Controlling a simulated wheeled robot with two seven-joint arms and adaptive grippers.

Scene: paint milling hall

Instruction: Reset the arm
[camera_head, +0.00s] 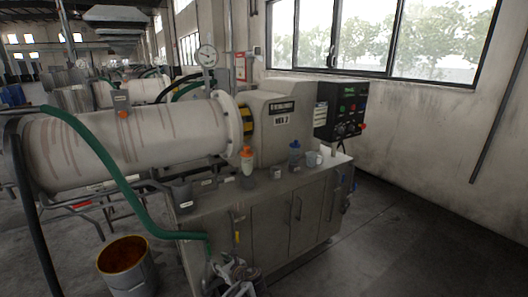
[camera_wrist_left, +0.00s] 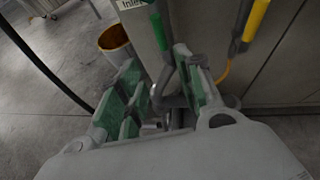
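My left gripper (camera_head: 236,274) is low at the bottom of the head view, in front of the grey cabinet (camera_head: 268,222) and close to the lower end of the green hose (camera_head: 105,158). In the left wrist view the gripper (camera_wrist_left: 157,62) has its two green-padded fingers spread apart. The green hose (camera_wrist_left: 158,28) and a grey metal fitting (camera_wrist_left: 172,101) show between and beyond the fingers; I cannot tell whether they touch. I see nothing held. My right gripper is in neither view.
A bucket with an orange-brown inside (camera_head: 126,268) stands on the floor at left. A large horizontal mill cylinder (camera_head: 150,142) lies behind. Bottles and cups, including an orange-topped bottle (camera_head: 247,168), stand on the cabinet top. The floor at right (camera_head: 410,245) is clear.

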